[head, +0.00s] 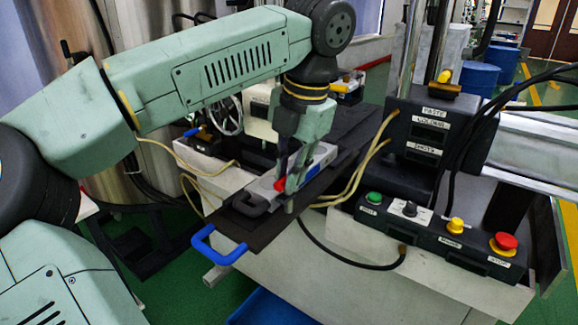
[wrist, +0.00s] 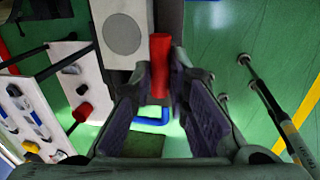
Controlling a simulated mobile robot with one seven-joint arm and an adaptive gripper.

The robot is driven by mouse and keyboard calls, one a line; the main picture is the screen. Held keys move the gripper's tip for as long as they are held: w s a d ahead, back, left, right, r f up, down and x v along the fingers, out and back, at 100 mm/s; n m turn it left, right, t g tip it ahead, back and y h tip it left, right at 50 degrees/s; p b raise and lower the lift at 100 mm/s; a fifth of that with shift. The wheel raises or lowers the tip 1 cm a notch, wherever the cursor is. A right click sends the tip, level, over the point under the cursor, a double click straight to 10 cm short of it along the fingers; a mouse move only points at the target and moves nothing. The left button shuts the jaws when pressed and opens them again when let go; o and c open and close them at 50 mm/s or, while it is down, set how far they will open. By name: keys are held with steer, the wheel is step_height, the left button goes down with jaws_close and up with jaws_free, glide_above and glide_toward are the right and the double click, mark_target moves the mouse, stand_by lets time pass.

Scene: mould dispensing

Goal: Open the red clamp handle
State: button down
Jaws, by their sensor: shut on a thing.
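The red clamp handle (head: 280,184) shows as a small red piece between the fingers of my gripper (head: 288,182) in the head view. In the wrist view the red handle (wrist: 160,62) stands upright in the picture, between the two dark fingertips of my gripper (wrist: 161,85). My gripper is shut on the handle. The fingers hide part of the handle in the head view, and the clamp's base and joint are mostly hidden. The handle sits over a dark plate (head: 243,222) beside a white block (head: 322,157), which also shows in the wrist view (wrist: 103,45).
A blue loop handle (head: 218,246) sticks out from the dark plate's near end. To the right stands a control box with several buttons, including a red one (head: 503,241). Tan hoses (head: 352,180) run close to the gripper's right. A black hose (head: 350,259) hangs in front.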

steer(key=shift+n, duration=0.3)
steer(key=c, duration=1.6)
jaws_free()
steer(key=shift+o, duration=0.2)
